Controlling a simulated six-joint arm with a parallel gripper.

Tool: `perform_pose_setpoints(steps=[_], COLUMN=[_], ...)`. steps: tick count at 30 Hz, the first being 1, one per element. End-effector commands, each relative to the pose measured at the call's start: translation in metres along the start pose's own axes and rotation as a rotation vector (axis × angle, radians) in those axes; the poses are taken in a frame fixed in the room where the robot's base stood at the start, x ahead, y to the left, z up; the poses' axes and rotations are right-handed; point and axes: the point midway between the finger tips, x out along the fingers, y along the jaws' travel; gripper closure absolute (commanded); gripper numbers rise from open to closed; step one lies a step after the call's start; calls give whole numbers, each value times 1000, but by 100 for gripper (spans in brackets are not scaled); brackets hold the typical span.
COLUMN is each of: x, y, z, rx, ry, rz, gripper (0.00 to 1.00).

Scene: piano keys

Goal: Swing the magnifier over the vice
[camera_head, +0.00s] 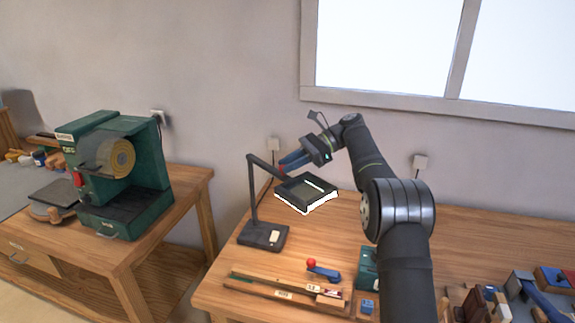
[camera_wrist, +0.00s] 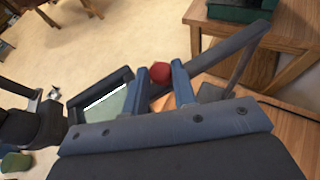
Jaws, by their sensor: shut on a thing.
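The magnifier (camera_head: 307,192) is a dark square-framed head with a white lower edge, on a jointed arm from an upright post and a flat dark base (camera_head: 262,236). Its frame shows left of my fingers in the wrist view (camera_wrist: 74,113). My gripper (camera_head: 283,166) is at the magnifier's arm, behind the head. In the wrist view, my two blue fingers (camera_wrist: 162,78) are shut on a red knob (camera_wrist: 160,72) beside the magnifier's arm (camera_wrist: 215,45). I cannot tell for sure which thing is the vice; a teal block (camera_head: 367,268) is partly hidden by my arm.
A small blue tool with a red ball (camera_head: 322,270) lies on the bench, with long wooden strips (camera_head: 285,292) in front. A green machine (camera_head: 118,175) stands on the left bench. Several tools lie at the right (camera_head: 530,292). Wall and window are behind.

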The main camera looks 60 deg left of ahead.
Motion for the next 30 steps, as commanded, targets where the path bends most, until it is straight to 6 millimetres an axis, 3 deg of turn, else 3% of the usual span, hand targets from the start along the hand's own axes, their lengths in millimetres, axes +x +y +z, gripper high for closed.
perform_pose_setpoints(steps=[18, 19, 21, 30], x=[-2, -2, -2, -2], y=[-1, -1, -1, -1], z=[-1, -1, -1, -1], rx=[-6, -6, -6, -6], ry=[-1, -1, -1, 0], rz=[18, 18, 18, 16], gripper=[100, 69, 56, 55])
